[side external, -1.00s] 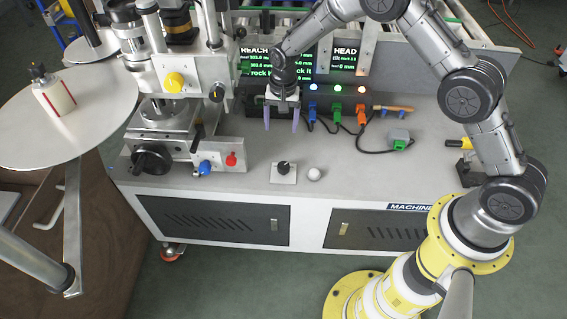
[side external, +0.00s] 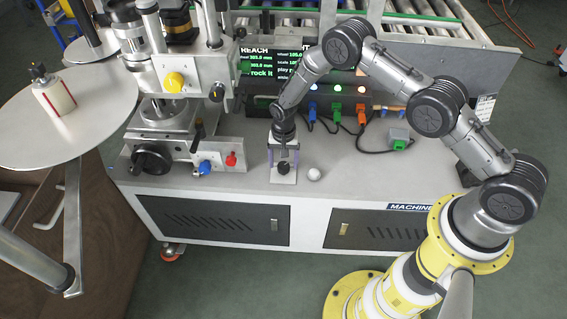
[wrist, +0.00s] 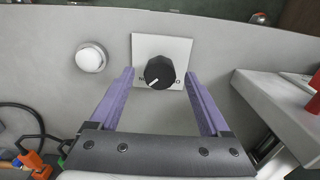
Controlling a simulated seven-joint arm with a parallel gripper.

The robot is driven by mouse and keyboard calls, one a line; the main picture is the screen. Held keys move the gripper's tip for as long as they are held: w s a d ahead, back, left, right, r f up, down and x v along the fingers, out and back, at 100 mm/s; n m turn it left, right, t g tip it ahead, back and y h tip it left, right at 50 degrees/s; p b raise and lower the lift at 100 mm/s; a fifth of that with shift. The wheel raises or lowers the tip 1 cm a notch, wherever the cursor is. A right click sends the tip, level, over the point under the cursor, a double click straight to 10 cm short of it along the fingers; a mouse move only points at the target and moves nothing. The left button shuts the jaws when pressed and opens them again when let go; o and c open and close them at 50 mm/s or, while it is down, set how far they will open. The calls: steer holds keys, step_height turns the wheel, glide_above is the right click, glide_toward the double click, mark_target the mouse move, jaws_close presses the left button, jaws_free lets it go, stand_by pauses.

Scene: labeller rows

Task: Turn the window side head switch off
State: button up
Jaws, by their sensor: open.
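A black rotary knob (side external: 284,168) sits on a small white plate (wrist: 180,45) near the front edge of the grey bench. In the wrist view the knob (wrist: 159,72) has a white pointer mark aimed to the lower left. Lettering on the plate is partly hidden by the knob and cannot be fully read. My gripper (side external: 284,160) is open above the plate, pointing down. Its purple fingers lie left and right of the knob in the wrist view (wrist: 160,77), with gaps on both sides. Whether the fingertips are down at knob height is unclear.
A white round button (side external: 314,174) is beside the plate; it also shows in the wrist view (wrist: 91,57). A blue knob (side external: 205,168) and red knob (side external: 231,159) are on the machine to the left. Cables with orange plugs (side external: 361,118) and a grey-green connector (side external: 400,138) lie behind right.

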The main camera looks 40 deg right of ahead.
steer(key=shift+f, duration=0.45)
jaws_close()
